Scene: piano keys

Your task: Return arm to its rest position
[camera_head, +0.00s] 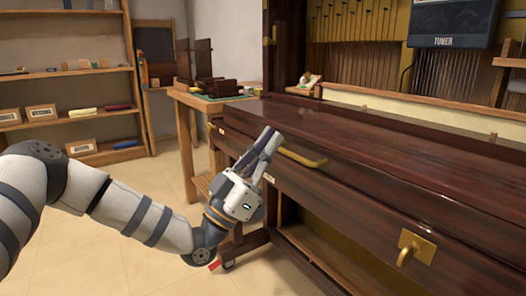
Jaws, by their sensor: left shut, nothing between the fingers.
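My left arm comes in from the left, with white links and dark bands. My left gripper (267,143) is shut and empty. Its fingers point up and to the right, in front of the left end of the dark wooden piano (400,170). In the picture the fingertips lie just left of a brass handle (303,156) on the piano front; I cannot tell whether they touch the wood. My right gripper is not in view.
A wooden workbench (196,100) with dark wooden parts stands behind the arm. A shelf unit (68,74) with boxes is at the back left. A brass latch (415,247) sticks out at the lower right. The tiled floor (110,265) at the left is clear.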

